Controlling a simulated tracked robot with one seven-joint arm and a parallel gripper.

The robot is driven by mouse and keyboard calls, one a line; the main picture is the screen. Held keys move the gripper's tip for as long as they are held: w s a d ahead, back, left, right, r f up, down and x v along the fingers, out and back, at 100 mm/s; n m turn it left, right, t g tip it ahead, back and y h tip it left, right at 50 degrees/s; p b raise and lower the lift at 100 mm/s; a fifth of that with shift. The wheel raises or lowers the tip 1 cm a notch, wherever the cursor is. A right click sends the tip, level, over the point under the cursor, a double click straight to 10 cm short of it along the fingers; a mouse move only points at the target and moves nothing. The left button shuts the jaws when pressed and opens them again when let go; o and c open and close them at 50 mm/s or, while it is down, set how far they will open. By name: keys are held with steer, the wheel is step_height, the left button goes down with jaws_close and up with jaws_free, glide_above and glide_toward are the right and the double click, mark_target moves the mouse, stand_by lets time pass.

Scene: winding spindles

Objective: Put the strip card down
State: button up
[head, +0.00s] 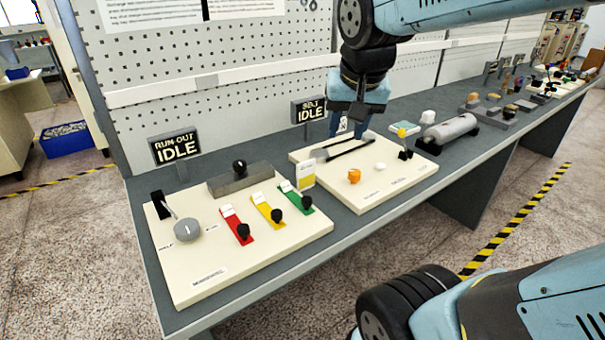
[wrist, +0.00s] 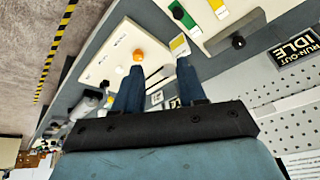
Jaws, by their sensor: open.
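A white card with a yellow band (head: 305,175), which looks like the strip card, stands at the left edge of the right-hand cream panel (head: 395,188) in the head view. It also shows in the wrist view (wrist: 180,45), just beyond the tip of the right-hand finger. I cannot tell exactly what it rests on. My gripper (head: 347,128) points down above the back of that panel, behind and to the right of the card. In the wrist view my gripper (wrist: 160,75) has its fingers apart, with no held object visible between them.
The left cream panel (head: 205,265) carries a grey knob and red, yellow and green slides. An orange knob (head: 354,176) and dark rods (head: 340,150) are on the right panel. A grey cylinder (head: 450,131) lies beyond. Two IDLE signs (head: 175,148) stand along the back.

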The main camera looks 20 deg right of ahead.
steer(key=w+a+f+m+g+h, duration=0.25)
steer(key=w+m, duration=0.35)
steer(key=w, duration=0.5)
steer(key=m+h, duration=0.1)
steer(key=m, duration=0.4)
glide_toward(306, 162)
steer(key=shift+g+h, duration=0.25)
steer(key=x, duration=0.9)
steer(key=shift+w+a+f, duration=0.1)
steer(key=shift+w+a, duration=0.1)
steer(key=shift+w, duration=0.1)
steer(key=shift+w+d+f, duration=0.1)
steer(key=shift+d+f, duration=0.15)
steer(key=shift+f, duration=0.35)
jaws_close()
